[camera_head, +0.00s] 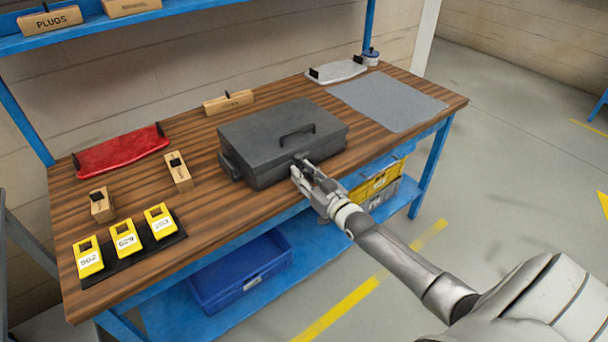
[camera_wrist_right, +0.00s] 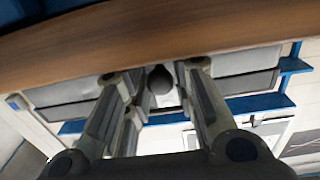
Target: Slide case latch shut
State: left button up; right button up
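The latch's position is not clear. My left gripper is not in view.
The workbench (camera_head: 225,207) holds a red tray (camera_head: 122,151), yellow numbered tags (camera_head: 125,239) on a black strip, small wooden blocks and a grey mat (camera_head: 388,102). A blue bin (camera_head: 240,272) sits on the lower shelf. The bench's front edge is just below my right gripper.

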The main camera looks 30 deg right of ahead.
grip_shut()
jog(key=shift+d+f, duration=0.1)
jog(key=shift+d, duration=0.3)
jog(key=d+b, duration=0.1)
jog(key=d, duration=0.1)
jog(key=shift+w+d, duration=0.1)
jog(key=shift+d, duration=0.2)
jog(key=o, duration=0.5)
grip_release()
jog(key=shift+d, duration=0.1)
jog(key=shift+o, duration=0.2)
jog(key=s, duration=1.2)
jog(key=shift+d, duration=0.3)
